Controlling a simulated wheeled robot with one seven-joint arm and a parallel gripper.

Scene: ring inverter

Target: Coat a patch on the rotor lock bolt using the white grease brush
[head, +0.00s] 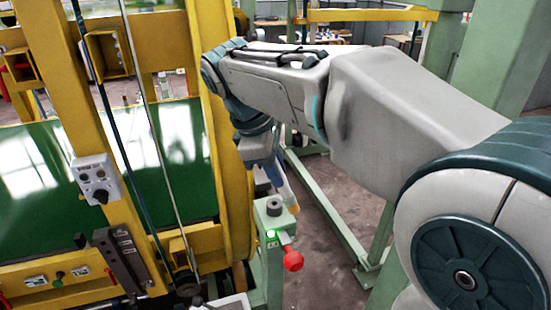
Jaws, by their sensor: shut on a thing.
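My gripper (268,168) hangs down from the wrist near the picture's middle, just above a green post. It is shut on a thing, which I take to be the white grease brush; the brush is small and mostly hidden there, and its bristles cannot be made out. The green post (267,262) carries a short dark grey cylinder (274,206) on top, a lit green lamp (270,234) and a red knob (293,260) on its front. Which of these parts is the rotor lock bolt is not clear. Contact between brush and post cannot be told.
A yellow frame (205,110) with green panels (35,160) stands close on the left, beside the post. A grey switch box (97,178) sits on it. A green steel frame (345,230) stands on the floor to the right. Open floor (340,180) shows between.

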